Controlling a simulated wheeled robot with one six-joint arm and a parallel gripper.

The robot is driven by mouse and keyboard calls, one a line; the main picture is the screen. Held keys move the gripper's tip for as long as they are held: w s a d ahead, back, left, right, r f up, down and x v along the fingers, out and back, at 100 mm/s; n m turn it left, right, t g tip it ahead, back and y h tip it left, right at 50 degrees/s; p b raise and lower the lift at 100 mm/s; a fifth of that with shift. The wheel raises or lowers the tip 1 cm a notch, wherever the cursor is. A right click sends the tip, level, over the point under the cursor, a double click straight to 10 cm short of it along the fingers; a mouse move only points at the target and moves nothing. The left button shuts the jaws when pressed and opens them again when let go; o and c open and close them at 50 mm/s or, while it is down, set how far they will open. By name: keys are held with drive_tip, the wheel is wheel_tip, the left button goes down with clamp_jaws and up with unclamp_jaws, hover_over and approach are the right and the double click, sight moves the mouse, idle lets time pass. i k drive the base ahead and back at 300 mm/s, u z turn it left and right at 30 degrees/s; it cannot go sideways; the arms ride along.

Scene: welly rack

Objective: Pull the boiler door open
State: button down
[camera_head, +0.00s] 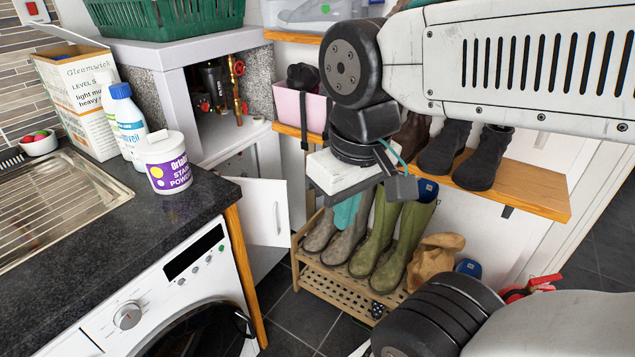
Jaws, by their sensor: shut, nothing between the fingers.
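The boiler cupboard is the white unit behind the worktop's right end. A white door (267,212) with a small dark handle stands ajar at its lower front, and I take this for the boiler door. The open space above it shows pipes and a red valve (238,68). My gripper (344,214) hangs to the right of the door, apart from it in the picture, in front of the boots. It is shut and empty, with teal fingers under a white body. How far it is from the door in depth is hard to tell.
A slatted rack (335,282) holds grey and green boots (408,235). A wooden shelf (530,185) with dark boots is at right. The worktop (130,222) carries a tub (167,162) and bottles above a washing machine (150,310). Dark floor tiles (300,325) show a narrow clear strip.

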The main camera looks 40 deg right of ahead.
sight(263, 209)
drive_tip(key=z, duration=0.15)
drive_tip(key=i, duration=0.95)
drive_tip(key=u, duration=0.15)
